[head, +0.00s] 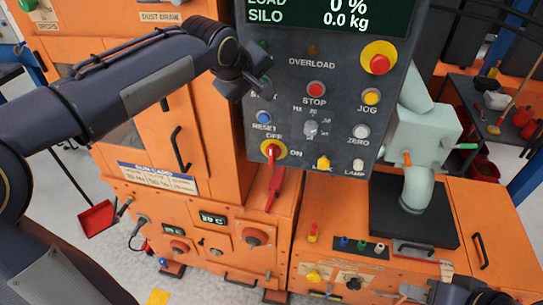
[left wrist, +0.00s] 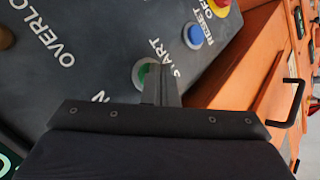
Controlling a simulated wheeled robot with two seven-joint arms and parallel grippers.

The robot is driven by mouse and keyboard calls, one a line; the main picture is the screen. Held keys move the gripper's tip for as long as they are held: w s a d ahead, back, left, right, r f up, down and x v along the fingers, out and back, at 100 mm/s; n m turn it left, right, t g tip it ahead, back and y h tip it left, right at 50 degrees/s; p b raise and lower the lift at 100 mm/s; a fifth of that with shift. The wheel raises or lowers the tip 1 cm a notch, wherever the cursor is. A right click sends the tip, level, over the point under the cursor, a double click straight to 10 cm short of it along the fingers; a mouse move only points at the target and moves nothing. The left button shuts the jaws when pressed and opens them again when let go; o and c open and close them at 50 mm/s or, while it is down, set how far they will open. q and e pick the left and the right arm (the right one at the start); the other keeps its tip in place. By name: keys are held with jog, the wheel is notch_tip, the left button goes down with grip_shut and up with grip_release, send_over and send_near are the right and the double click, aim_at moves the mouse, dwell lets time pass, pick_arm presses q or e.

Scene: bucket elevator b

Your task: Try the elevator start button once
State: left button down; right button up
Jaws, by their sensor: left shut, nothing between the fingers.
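The green start button (left wrist: 143,75) sits in a pale ring on the dark control panel (left wrist: 100,35), with its START label beside it in the left wrist view. My left gripper (left wrist: 164,72) is shut and empty, its fingertips over part of the button. I cannot tell whether they touch it. In the head view the left gripper (head: 246,84) is at the panel's left edge and hides most of the start button and its label. My right gripper (head: 465,292) is low at the bottom right edge, partly cut off, and its fingers are unclear.
The panel also has a red STOP button (head: 316,89), a blue RESET button (head: 264,117), a red switch handle (head: 273,165) and a red-on-yellow knob (head: 379,62). Its display reads 0 % and 0.0 kg. Orange cabinets (head: 215,120) stand below and left.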

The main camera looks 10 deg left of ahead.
pick_arm(q)
jog(key=shift+s, duration=0.15)
jog(key=shift+s+b, duration=0.25)
jog(key=shift+b, duration=0.05)
dwell(0.4)
jog(key=s+b, duration=0.2)
jog(key=s, duration=0.4)
jog(key=shift+b, duration=0.3)
jog(key=shift+a, duration=0.1)
dwell(0.4)
